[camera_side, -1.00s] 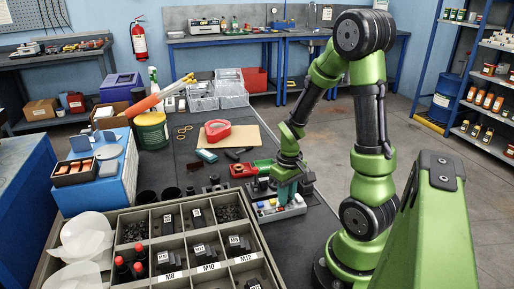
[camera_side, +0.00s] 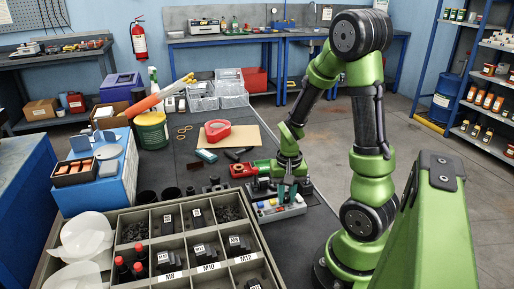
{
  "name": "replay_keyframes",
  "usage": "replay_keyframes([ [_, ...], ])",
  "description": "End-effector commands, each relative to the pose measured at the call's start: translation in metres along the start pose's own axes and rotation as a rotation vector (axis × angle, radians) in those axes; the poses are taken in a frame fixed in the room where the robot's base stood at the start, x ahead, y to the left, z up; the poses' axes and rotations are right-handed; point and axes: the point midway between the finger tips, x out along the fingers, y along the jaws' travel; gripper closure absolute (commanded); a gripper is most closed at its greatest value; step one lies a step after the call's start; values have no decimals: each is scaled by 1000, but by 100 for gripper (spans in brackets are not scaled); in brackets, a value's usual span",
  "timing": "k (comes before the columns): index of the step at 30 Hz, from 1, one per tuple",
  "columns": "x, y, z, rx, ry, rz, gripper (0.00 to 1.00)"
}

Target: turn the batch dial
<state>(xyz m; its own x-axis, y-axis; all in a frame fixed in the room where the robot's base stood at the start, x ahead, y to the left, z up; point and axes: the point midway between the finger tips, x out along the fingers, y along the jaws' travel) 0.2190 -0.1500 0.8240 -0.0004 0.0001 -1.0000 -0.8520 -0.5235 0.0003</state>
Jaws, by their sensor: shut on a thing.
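A light grey control box (camera_side: 278,211) with small coloured buttons stands on the dark bench, at the foot of my arm. My gripper (camera_side: 289,198) points down over the right part of this box, with its fingers at the box's top. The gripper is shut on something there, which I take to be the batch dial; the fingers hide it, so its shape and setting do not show. Blue and yellow buttons show on the box left of the fingers.
A sectioned grey tray (camera_side: 205,256) with labelled compartments fills the front. The bench right of the board is mostly clear.

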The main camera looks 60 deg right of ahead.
Motion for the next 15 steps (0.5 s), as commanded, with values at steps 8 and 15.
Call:
replay_keyframes([
  [8, -1, 0, 0, 9, 1, -1, 100],
  [15, -1, 0, 0, 8, 1, -1, 64],
])
